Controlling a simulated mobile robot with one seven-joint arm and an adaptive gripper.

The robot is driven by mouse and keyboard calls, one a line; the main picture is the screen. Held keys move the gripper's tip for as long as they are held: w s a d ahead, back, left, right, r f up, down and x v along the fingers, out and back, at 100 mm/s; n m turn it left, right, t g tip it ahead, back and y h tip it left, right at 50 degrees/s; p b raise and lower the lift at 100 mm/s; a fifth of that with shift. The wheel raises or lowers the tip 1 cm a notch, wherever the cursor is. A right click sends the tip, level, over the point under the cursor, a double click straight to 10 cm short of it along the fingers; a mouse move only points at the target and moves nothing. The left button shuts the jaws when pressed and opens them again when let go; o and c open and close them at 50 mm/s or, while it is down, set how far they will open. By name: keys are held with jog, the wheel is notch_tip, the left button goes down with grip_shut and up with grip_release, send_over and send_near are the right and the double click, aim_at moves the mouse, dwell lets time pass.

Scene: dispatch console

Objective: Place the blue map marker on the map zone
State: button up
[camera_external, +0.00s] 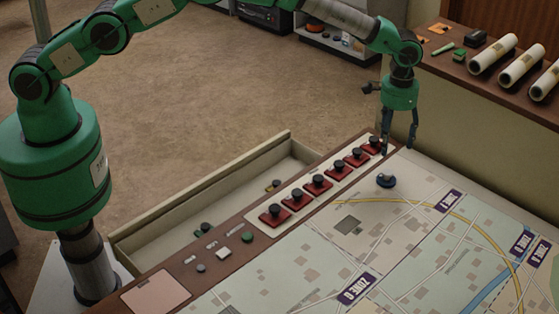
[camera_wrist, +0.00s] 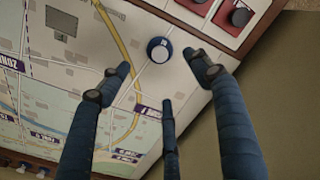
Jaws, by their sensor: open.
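The blue map marker (camera_external: 386,181) is a small round dark-blue piece on the pale map (camera_external: 420,240), near its upper edge beside the row of red switches. It also shows in the wrist view (camera_wrist: 159,50), upright with a pale mark on top, ahead of the fingertips. My gripper (camera_external: 399,149) hangs above the map's upper corner, up and slightly right of the marker in the external view. Its fingers are spread and empty, and nothing touches the marker. In the wrist view the open fingers (camera_wrist: 165,88) point toward the marker. Purple zone labels (camera_external: 448,201) are printed on the map.
Several red switches with black knobs (camera_external: 318,184) line the console's edge, close to the marker. An open drawer (camera_external: 200,210) holds small items. A wooden shelf (camera_external: 450,72) at right carries rolled tubes (camera_external: 493,54). Most of the map is clear.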

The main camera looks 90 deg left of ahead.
jog(key=shift+r, duration=0.15)
jog(key=s+r+m+t, duration=0.1)
jog(key=s+r, duration=0.3)
jog(key=r, duration=0.6)
jog(key=s+r, duration=0.5)
jog(key=r, duration=0.5)
jog(key=s+r+m+t, duration=0.1)
jog(key=s+r+t, duration=0.1)
jog(key=s+r, duration=1.6)
jog(key=s+r+m+t, duration=0.1)
jog(key=s+r, duration=0.1)
jog(key=s, duration=0.9)
jog(key=s+r, duration=0.2)
jog(key=s, duration=0.8)
jog(key=s+f, duration=0.3)
jog(key=s, duration=0.6)
jog(key=s+f+m+t, duration=0.1)
jog(key=s+f, duration=0.2)
jog(key=s, duration=0.7)
jog(key=shift+s+a+m+t, duration=0.3)
jog(key=shift+a, duration=0.05)
jog(key=shift+f, duration=0.2)
